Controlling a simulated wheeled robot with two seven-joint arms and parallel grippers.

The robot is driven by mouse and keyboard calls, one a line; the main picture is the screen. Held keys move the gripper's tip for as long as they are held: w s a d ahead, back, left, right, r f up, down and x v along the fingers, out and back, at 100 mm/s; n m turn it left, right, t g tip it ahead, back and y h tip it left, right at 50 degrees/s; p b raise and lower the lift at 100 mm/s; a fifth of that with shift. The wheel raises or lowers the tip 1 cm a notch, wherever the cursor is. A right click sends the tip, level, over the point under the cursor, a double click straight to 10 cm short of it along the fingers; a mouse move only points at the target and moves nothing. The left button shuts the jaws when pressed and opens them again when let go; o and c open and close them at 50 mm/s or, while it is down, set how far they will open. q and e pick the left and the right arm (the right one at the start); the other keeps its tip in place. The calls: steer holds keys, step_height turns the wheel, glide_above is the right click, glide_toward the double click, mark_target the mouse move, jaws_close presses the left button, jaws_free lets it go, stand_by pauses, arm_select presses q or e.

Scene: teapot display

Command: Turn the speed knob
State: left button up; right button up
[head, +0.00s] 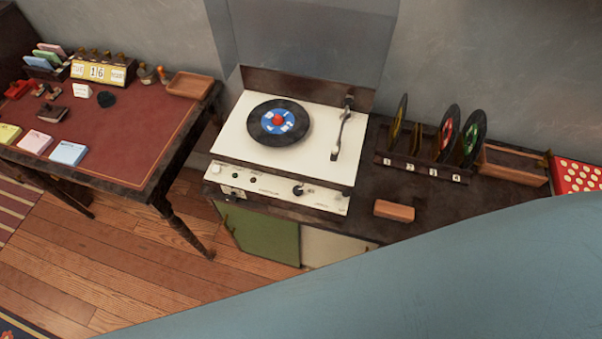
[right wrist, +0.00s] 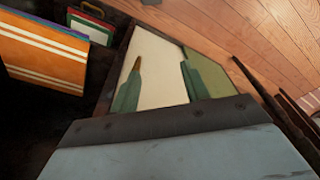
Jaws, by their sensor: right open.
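A cream record player (head: 225,150) sits on a dark cabinet in the head view. A black record with a blue and red label (head: 278,122) lies on its platter. Its front panel (head: 270,190) carries a larger dark knob (head: 298,189) right of centre and several smaller controls at the left. The lettering is too small to tell which is the speed knob. In the right wrist view my right gripper (right wrist: 159,78) is open and empty, its two green fingers in front of the cream and green cabinet doors. No knob shows there. My left gripper is not in view.
A record rack (head: 420,168) and a small wooden block (head: 394,210) stand right of the player. A red-topped desk (head: 120,135) is at the left. An orange striped sleeve (right wrist: 45,55) stands in a dark shelf. My blue-grey arm covers the head view's lower right.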

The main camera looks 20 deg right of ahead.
steer(key=w+r+p, duration=0.1)
steer(key=w+r, duration=0.3)
steer(key=r, duration=0.4)
step_height(320, 180, up, 17)
steer(key=m+g+y+p, duration=0.2)
steer(key=m+p, duration=0.2)
steer(key=m, duration=0.3)
glide_above(298, 189)
steer(key=s+d, duration=0.4)
steer(key=d, duration=0.1)
steer(key=shift+s+d+r, duration=0.1)
steer(key=shift+s, duration=0.05)
steer(key=w+r+m+g+y, duration=0.1)
steer(key=w+r+m+g, duration=0.25)
steer(key=w+r, duration=0.45)
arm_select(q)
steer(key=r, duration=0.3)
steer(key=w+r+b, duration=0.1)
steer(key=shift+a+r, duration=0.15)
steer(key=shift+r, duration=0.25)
arm_select(e)
steer(key=shift+m+t, duration=0.35)
steer(key=x, duration=0.9)
steer(key=a+x, duration=0.1)
steer(key=x, duration=0.3)
steer(key=shift+a+f, duration=0.1)
steer(key=shift+f, duration=0.05)
steer(key=shift+c, duration=0.2)
steer(key=c, duration=1)
